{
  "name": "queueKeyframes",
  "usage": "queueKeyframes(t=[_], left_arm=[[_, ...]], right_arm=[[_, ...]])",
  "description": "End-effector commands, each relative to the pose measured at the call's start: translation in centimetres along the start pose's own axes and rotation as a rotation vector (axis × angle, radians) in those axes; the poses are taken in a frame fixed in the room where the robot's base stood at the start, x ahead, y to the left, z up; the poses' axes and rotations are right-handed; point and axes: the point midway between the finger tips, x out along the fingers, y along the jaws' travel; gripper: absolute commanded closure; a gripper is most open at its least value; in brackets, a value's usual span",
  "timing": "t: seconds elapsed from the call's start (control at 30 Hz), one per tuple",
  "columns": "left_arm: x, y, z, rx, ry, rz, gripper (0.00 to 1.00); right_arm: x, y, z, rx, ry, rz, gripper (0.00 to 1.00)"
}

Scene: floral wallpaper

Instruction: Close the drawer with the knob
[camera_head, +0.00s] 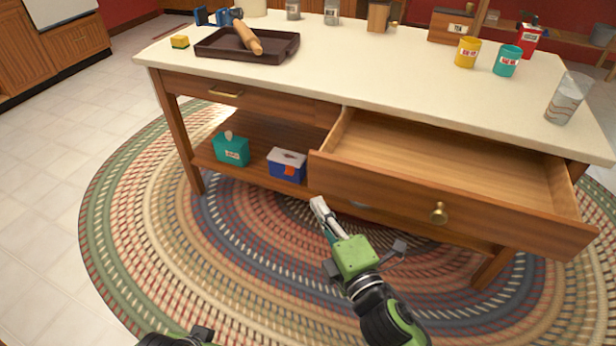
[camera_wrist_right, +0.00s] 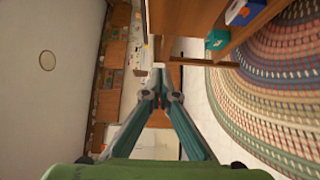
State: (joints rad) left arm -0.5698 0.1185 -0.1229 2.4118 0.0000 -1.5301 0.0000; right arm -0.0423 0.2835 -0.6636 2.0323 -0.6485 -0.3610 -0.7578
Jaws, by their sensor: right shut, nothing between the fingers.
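The wooden drawer (camera_head: 380,192) with the round brass knob (camera_head: 438,213) is pulled well out from the right half of the kitchen island, and its inside looks empty. My right gripper (camera_head: 319,205) is shut and empty, just in front of and below the drawer front's left end, well left of the knob. I cannot tell whether it touches the wood. In the right wrist view the fingers of the gripper (camera_wrist_right: 161,92) come together, with a brown wooden panel (camera_wrist_right: 190,15) beyond them. Of my left arm only a green and black part shows at the bottom edge; its fingers are out of frame.
A second drawer with a brass pull (camera_head: 227,93) is shut at the left. The lower shelf holds a teal box (camera_head: 232,151) and a blue box (camera_head: 287,166). A tray (camera_head: 222,46) with a rolling pin, cups and jars stand on the countertop (camera_head: 350,64). A braided rug (camera_head: 135,215) covers the floor.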

Motion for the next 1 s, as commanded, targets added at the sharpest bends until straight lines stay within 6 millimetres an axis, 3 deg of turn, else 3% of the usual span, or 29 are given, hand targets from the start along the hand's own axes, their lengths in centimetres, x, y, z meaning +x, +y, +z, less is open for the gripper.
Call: queueKeyframes(t=[0.23,0.37,0.4,0.63,1.0], left_arm=[[-1.5,-0.1,0.1,-0.001,0.01,-0.002,0.49],[-1.0,-0.1,0.2,-0.001,0.008,-0.002,0.49],[-0.9,-0.1,0.3,-0.001,0.008,-0.002,0.49],[-0.6,0.0,0.3,-0.001,0.008,-0.002,0.49],[-0.6,0.0,0.3,-0.001,0.008,-0.002,0.49]], right_arm=[[5.5,0.0,0.0,0.0,-0.001,0.003,1.0],[8.0,-0.1,0.0,0.001,0.0,0.001,1.0],[8.4,-0.1,0.8,-0.002,-0.001,0.0,1.0],[10.1,-0.1,2.5,0.001,0.0,-0.001,1.0],[10.4,-0.1,2.9,0.003,0.0,-0.001,1.0]])
